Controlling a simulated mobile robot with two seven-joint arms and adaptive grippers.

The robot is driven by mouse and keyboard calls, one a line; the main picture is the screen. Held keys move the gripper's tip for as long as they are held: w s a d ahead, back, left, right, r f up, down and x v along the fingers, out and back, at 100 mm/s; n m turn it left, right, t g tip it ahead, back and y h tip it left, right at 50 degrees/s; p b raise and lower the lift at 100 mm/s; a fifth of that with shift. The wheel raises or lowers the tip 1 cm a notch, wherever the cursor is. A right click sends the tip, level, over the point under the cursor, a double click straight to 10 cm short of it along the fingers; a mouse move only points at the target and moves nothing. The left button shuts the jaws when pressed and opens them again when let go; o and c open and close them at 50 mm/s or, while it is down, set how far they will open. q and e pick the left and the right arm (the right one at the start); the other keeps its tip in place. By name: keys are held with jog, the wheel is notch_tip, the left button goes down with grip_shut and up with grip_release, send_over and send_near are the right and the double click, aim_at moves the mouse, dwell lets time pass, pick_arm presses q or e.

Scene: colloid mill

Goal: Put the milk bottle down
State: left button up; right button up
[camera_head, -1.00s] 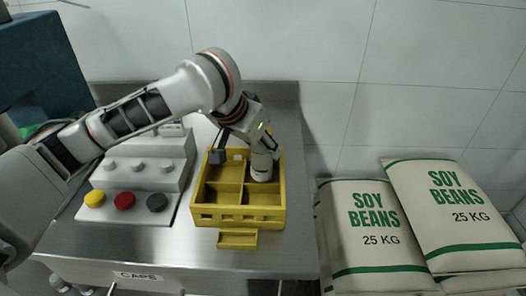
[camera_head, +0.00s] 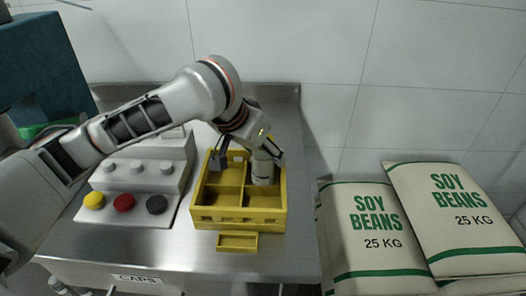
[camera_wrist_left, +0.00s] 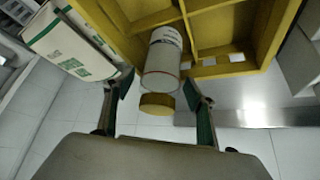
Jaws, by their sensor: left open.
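The milk bottle (camera_head: 263,170) is white and stands in the far right compartment of the yellow crate (camera_head: 238,216). In the left wrist view the bottle (camera_wrist_left: 163,62) shows its pale body, with a yellow cap (camera_wrist_left: 157,105) at the end nearest the camera. My left gripper (camera_head: 250,158) is open at the top of the bottle. In the wrist view its two fingers stand apart on either side of the cap, with gaps visible. The bottle's top is partly hidden by the gripper in the head view. My right gripper is not in view.
A grey stepped rack (camera_head: 140,180) with yellow, red and dark caps stands left of the crate. A small yellow tray (camera_head: 238,243) is at the crate's front. Soy bean sacks (camera_head: 375,240) lie right of the steel table (camera_head: 160,255). The crate's other compartments look empty.

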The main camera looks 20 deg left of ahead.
pick_arm(q)
jog(key=p+v, duration=0.5)
jog(key=v, duration=0.6)
jog(key=shift+s+r, duration=0.2)
jog(key=shift+r, duration=0.15)
jog(key=shift+s+a, duration=0.1)
